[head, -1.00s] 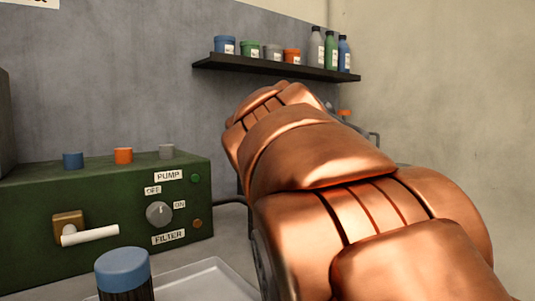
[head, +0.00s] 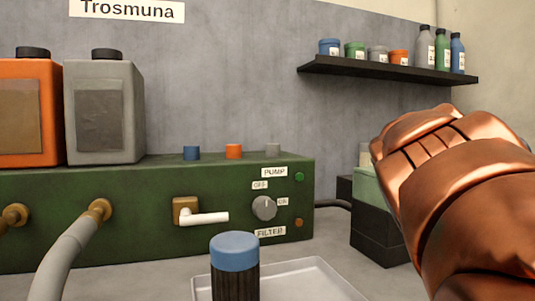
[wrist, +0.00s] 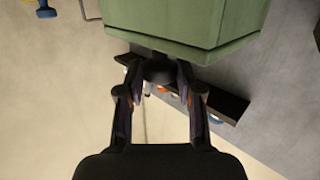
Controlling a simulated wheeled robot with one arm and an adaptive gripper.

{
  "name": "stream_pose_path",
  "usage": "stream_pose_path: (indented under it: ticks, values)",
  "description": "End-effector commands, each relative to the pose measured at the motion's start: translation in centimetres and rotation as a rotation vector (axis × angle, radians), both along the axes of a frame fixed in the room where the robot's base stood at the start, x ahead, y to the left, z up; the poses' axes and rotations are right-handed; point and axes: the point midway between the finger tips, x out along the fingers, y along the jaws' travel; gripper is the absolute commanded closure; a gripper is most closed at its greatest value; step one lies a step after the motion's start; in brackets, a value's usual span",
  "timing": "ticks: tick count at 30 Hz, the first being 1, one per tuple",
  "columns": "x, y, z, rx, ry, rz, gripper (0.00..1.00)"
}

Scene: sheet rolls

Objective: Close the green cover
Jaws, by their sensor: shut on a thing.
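The green cover (wrist: 185,22) fills the top of the wrist view. A dark knob (wrist: 160,70) stands out from it, between the two fingertips. My gripper (wrist: 158,78) is shut on this knob. In the head view a pale green part (head: 368,186), seemingly the same cover, shows above a dark box (head: 375,232) at the right. My copper-coloured arm hides much of it and hides the gripper there. I cannot tell from this how far the cover is open.
A green pump unit (head: 130,215) with a white-handled lever (head: 205,217) stands at left, bearing orange and grey canisters (head: 104,112). A blue-capped jar (head: 235,265) and a pale tray (head: 310,280) are in front. A dark shelf (head: 385,72) with tubs and bottles hangs behind.

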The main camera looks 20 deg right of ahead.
Motion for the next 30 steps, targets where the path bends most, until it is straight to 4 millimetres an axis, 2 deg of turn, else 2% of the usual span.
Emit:
stream_pose_path:
  ticks: [1,5,6,12,23,30]
  values:
    - [-0.1,-0.2,-0.6,0.01,0.011,-0.007,1.0]
    - [-0.1,-0.2,-0.7,0.012,0.012,-0.008,1.0]
    - [-0.2,-0.2,-0.7,0.012,0.012,-0.008,0.61]
    - [-0.1,-0.1,-0.5,0.008,0.009,-0.005,0.4]
    - [0.0,0.0,-0.2,0.005,0.006,-0.002,0.4]
    - [0.0,0.0,1.9,0.004,0.002,-0.002,0.4]
